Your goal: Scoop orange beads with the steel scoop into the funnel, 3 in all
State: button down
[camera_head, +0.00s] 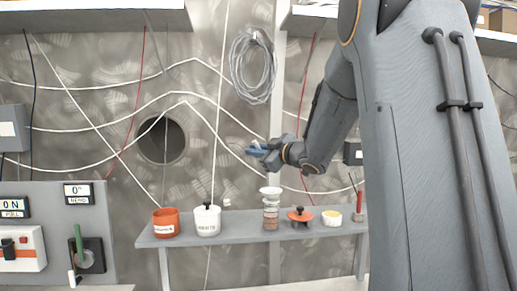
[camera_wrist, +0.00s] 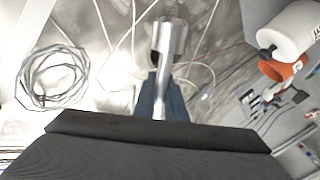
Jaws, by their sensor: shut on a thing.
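My gripper (camera_head: 262,150) is shut on the steel scoop and holds it above the shelf. In the wrist view the blue fingers (camera_wrist: 160,98) clasp the handle, and the shiny steel cup (camera_wrist: 170,38) of the scoop lies beyond them. The scoop's contents cannot be made out. The white funnel (camera_head: 270,191) stands on a banded jar (camera_head: 271,216) on the shelf, below my gripper. An orange pot (camera_head: 166,222) and a white lettered pot (camera_head: 207,220) stand to its left. No orange beads can be made out; the insides of the pots are hidden.
The grey shelf (camera_head: 250,240) also holds an orange-red item with a dark knob (camera_head: 300,215), a small bowl with yellow contents (camera_head: 332,218) and a red upright tool (camera_head: 359,205). Cables and a wire coil (camera_head: 252,65) hang on the wall. A switch panel (camera_head: 55,235) is at left.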

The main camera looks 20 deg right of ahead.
jog(key=a+f+n+h+b, duration=0.1)
jog(key=a+f+n+b, duration=0.2)
jog(key=f+n+b, duration=0.45)
jog(key=d+r+m+p, duration=0.3)
jog(key=r+m, duration=0.3)
jog(key=m, duration=0.1)
jog(key=w+d+r+m+y+p, duration=0.1)
jog(key=d+r+m+p, duration=0.3)
jog(key=r+m, duration=0.3)
jog(key=shift+d+r, duration=0.15)
jog(key=shift+d, duration=0.15)
dwell(2.9)
jog(key=shift+m, duration=0.25)
dwell(0.7)
